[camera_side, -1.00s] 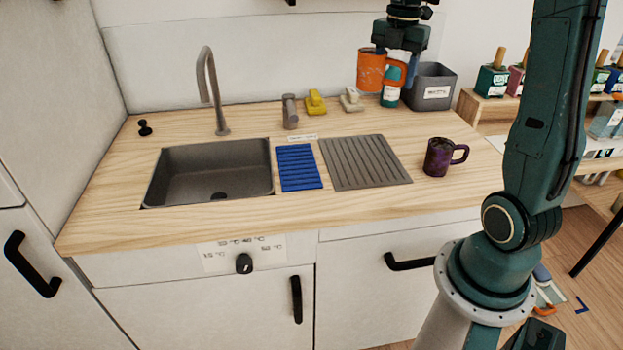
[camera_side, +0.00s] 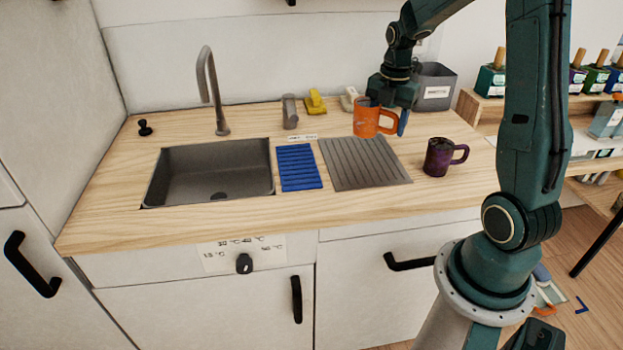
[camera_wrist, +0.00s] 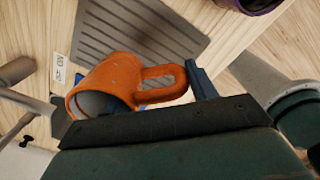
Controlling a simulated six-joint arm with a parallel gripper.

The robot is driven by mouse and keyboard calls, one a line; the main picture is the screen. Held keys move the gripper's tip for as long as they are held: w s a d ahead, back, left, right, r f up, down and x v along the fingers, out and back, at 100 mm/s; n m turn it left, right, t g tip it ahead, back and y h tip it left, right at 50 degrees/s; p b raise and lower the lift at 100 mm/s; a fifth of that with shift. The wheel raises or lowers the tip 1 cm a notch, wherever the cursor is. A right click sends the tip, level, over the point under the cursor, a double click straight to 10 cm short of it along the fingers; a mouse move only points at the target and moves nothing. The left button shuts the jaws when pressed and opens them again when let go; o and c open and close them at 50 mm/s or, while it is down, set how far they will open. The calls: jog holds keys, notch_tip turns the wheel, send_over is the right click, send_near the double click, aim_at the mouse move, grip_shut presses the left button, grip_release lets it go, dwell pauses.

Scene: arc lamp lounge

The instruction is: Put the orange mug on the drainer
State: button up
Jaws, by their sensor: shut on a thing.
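The drainer (camera_wrist: 150,30) lies beyond the mug there.
A dark purple mug (camera_side: 438,157) stands right of the drainer. A blue ribbed mat (camera_side: 298,168) and the sink (camera_side: 215,172) lie to its left. The drainer's front is clear.

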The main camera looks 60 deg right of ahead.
aim_at(386, 133)
jog(key=shift+f, duration=1.75)
jog(key=shift+f, duration=2.1)
jog(key=shift+f, duration=0.2)
jog(key=o, duration=1.5)
jog(key=shift+r, duration=0.1)
notch_tip(386, 133, up, 12)
jog(key=shift+s+r, duration=0.1)
jog(key=shift+s, duration=0.05)
